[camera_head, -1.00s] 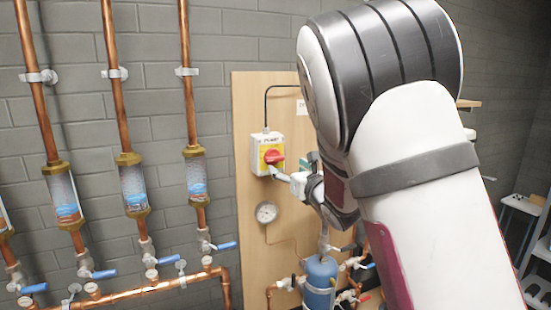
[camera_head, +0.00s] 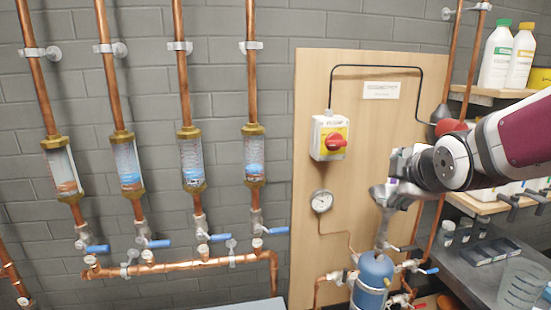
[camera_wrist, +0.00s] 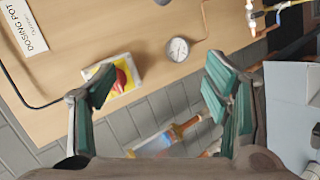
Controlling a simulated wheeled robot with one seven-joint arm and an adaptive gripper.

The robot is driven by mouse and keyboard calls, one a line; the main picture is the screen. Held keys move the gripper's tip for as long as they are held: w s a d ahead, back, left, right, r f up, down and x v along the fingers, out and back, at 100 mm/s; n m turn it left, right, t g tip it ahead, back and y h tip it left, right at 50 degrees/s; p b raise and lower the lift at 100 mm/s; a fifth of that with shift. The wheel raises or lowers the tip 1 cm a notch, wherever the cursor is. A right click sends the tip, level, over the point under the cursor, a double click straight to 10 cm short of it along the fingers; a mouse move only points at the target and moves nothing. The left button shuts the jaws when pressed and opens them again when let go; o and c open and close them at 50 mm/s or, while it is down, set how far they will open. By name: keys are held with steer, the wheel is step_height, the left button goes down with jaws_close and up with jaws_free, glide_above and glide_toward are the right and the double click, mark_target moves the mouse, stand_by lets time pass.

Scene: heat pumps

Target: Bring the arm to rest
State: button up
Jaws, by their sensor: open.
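My gripper (camera_head: 388,192) is open and empty in front of the wooden board (camera_head: 310,220), to the right of the gauge and apart from the switch. My arm reaches in from the right edge, folded and roughly level. In the wrist view my gripper's green-padded fingers (camera_wrist: 160,88) stand wide apart with nothing between them. The yellow switch box with a red knob (camera_head: 334,142) is on the board; it also shows in the wrist view (camera_wrist: 118,78), partly behind the left finger.
Shelves with bottles (camera_head: 498,55) and a dark bench (camera_head: 475,262) with a clear jug (camera_head: 522,284) are at the right. Copper pipes with sight glasses (camera_head: 192,160) line the left wall.

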steer(key=s+a+f+m+g, duration=0.2)
steer(key=s+m, duration=0.3)
steer(key=s, duration=0.2)
steer(key=s+a+f+m+g+b, duration=0.1)
steer(key=s+m+g, duration=0.1)
steer(key=s+m, duration=0.3)
steer(key=s+a+f+m+g+b, duration=0.1)
steer(key=s+m, duration=0.4)
steer(key=s, duration=0.6)
steer(key=shift+s+a+f+g+y, duration=0.2)
steer(key=shift+a+f+g+y, duration=0.2)
steer(key=shift+a+f+g, duration=0.3)
steer(key=shift+o, duration=0.6)
steer(key=shift+a, duration=0.1)
